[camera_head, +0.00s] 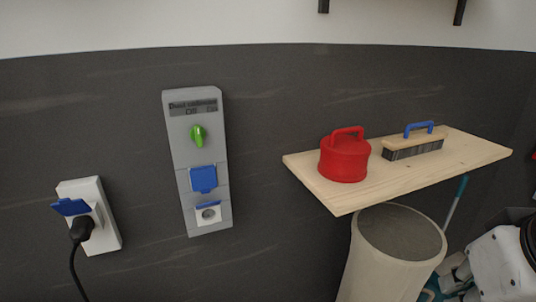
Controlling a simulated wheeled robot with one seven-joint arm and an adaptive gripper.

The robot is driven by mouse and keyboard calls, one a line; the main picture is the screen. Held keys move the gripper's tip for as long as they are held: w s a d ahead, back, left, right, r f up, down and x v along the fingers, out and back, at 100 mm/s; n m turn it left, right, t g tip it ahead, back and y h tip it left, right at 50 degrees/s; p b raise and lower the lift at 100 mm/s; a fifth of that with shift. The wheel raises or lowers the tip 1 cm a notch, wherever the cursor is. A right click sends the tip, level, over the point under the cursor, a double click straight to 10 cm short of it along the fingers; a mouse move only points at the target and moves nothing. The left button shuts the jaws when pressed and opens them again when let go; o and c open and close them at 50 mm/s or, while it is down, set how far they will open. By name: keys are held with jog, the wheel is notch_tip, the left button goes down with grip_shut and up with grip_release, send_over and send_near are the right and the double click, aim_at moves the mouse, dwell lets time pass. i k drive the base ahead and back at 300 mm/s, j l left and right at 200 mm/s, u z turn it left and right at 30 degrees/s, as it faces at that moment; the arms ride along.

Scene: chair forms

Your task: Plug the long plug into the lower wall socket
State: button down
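A black plug (82,228) with a cord hanging down sits at the white wall socket (102,231) on the left, under its raised blue flap (70,207). It appears plugged in. It is the only plug I can see, and I cannot tell if it is the long one. A tall grey wall panel (181,136) stands to its right, with a green knob (198,136). Below the knob is an upper socket with its blue cover (203,179) down. Under that is the lower socket (208,215), its round face showing below a raised blue flap. My gripper is not in view.
A wooden shelf (310,172) juts out on the right, carrying a red lidded container (344,160) and a blue-handled brush (413,146). A beige bin (385,270) stands below it, beside a teal-handled stick (457,193). My white arm parts show at lower right. The wall between panel and shelf is clear.

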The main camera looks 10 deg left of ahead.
aim_at(82, 228)
jog(key=i+j+u, duration=0.3)
jog(key=i+u, duration=0.65)
jog(key=i+j, duration=0.05)
jog(key=i, duration=0.05)
